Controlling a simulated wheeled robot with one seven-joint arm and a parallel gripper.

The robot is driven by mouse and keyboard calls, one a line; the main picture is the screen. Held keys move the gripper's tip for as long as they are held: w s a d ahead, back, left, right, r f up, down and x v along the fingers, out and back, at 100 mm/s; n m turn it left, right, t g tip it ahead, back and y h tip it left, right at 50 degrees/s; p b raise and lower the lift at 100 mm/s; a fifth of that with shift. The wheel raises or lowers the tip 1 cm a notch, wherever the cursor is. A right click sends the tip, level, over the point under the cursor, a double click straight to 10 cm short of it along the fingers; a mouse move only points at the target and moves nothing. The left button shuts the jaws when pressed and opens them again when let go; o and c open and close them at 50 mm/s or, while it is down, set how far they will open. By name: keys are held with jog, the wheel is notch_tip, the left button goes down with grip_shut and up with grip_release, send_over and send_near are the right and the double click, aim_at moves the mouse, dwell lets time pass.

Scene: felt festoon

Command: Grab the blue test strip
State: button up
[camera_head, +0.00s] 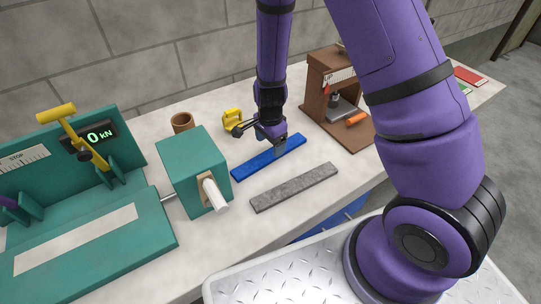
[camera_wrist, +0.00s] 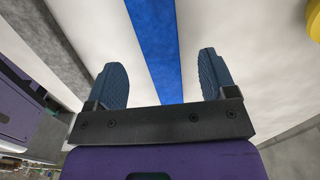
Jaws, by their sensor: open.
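The blue test strip (camera_head: 256,164) lies flat on the pale bench top, running diagonally between the green box and the brown press. My gripper (camera_head: 272,135) is over the right part of the strip. In the wrist view the strip (camera_wrist: 157,45) runs between the two spread fingers of my gripper (camera_wrist: 162,82), with clear gaps on both sides. The gripper is open and holds nothing. Its exact height above the strip is hard to tell.
A grey strip (camera_head: 294,187) lies parallel in front. The green box (camera_head: 190,168) with a white roller stands left, part of a green testing machine (camera_head: 85,245). A yellow object (camera_head: 232,120) and brown cup (camera_head: 182,122) are behind. A brown press (camera_head: 340,115) stands right.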

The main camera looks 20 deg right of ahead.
aim_at(270, 154)
jog(key=shift+f, duration=2.25)
jog(key=shift+c, duration=0.4)
jog(key=c, duration=0.9)
